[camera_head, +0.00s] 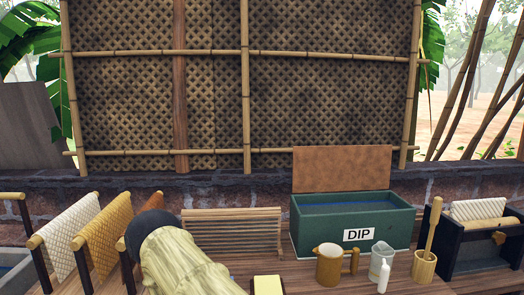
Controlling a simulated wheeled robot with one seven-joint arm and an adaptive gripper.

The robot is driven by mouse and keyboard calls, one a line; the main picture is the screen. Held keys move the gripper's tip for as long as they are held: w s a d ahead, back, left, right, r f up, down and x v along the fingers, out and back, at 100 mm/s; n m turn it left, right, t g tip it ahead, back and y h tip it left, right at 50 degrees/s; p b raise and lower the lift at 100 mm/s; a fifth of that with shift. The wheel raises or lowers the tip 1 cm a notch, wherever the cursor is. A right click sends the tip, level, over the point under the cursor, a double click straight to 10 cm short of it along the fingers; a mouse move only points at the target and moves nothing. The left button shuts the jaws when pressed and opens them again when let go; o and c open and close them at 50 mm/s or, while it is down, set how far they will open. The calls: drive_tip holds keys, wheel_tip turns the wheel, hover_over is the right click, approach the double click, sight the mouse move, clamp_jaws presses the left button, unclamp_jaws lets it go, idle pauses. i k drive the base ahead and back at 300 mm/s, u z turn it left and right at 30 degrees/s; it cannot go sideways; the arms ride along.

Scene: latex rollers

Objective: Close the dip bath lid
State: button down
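The dip bath (305,240) is a dark green box marked DIP, standing on the bench at right of centre with blue liquid inside. Its brown lid (342,168) stands upright along the bath's back edge, so the bath is open. My gripper is not in view.
A brown mug (328,265), a clear jug (381,262) and a wooden cup with a stick (424,266) stand in front of the bath. A black-framed roller (478,210) stands to its right. A slatted wooden rack (232,232) stands to its left, and hanging sheets (106,236) are farther left.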

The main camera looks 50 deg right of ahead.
sight(319, 168)
drive_tip(key=u, duration=0.9)
drive_tip(key=k, duration=1.55)
drive_tip(key=z, duration=1.85)
drive_tip(key=i, duration=0.45)
drive_tip(key=u, duration=0.1)
